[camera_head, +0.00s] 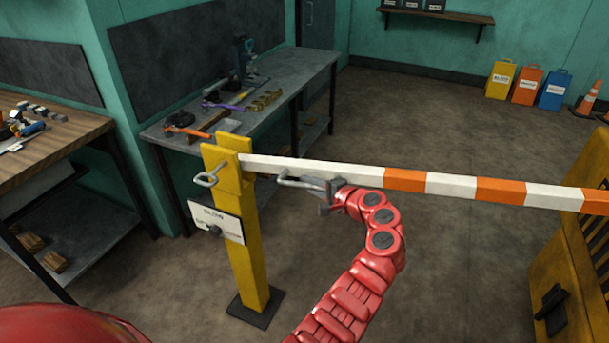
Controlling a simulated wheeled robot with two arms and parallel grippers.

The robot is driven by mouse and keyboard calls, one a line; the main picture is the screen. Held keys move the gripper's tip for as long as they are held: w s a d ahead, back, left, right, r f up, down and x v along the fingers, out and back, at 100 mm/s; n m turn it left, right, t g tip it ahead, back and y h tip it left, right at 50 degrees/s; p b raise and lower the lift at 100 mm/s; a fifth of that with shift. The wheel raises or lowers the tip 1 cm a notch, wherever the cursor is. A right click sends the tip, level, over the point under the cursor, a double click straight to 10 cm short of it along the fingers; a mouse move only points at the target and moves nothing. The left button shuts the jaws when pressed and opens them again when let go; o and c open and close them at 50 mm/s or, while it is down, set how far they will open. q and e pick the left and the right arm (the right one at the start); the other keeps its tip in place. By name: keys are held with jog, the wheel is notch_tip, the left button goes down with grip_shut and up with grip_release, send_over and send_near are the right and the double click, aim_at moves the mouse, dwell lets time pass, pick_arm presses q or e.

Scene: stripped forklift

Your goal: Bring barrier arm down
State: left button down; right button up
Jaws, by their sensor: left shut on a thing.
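The barrier arm (455,186) is a long white and orange striped bar. It runs from a yellow post (245,250) towards the right edge of the camera_head view and looks roughly level. A grey bar handle (295,181) sits on its side near the post. My left gripper (322,188) is shut on this handle, beside the white part of the bar; the exact finger contact is small. A grey ring-ended pin (207,179) sticks out of the post's upper part. My right gripper is not in view.
A sign (215,221) is fixed to the post, which stands on a dark base plate (256,308). A tool-covered workbench (285,90) stands behind. A yellow slatted structure (570,262) is at right. Colored boxes (526,86) and a cone (589,98) are far back. Open floor lies between.

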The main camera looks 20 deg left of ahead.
pick_arm(q)
notch_tip(320, 180, down, 6)
jog(key=y+b, duration=0.2)
jog(key=b, duration=0.3)
jog(key=shift+d+f+m+t+b, duration=0.25)
jog(key=shift+m+t+b, duration=0.05)
jog(key=shift+m+b, duration=0.1)
jog(key=shift+f, duration=0.1)
jog(key=c, duration=1)
grip_release()
jog(key=shift+f, duration=0.1)
jog(key=shift+o, duration=1)
jog(key=shift+w+a, duration=0.1)
jog(key=b+v, duration=0.2)
jog(key=v, duration=1.5)
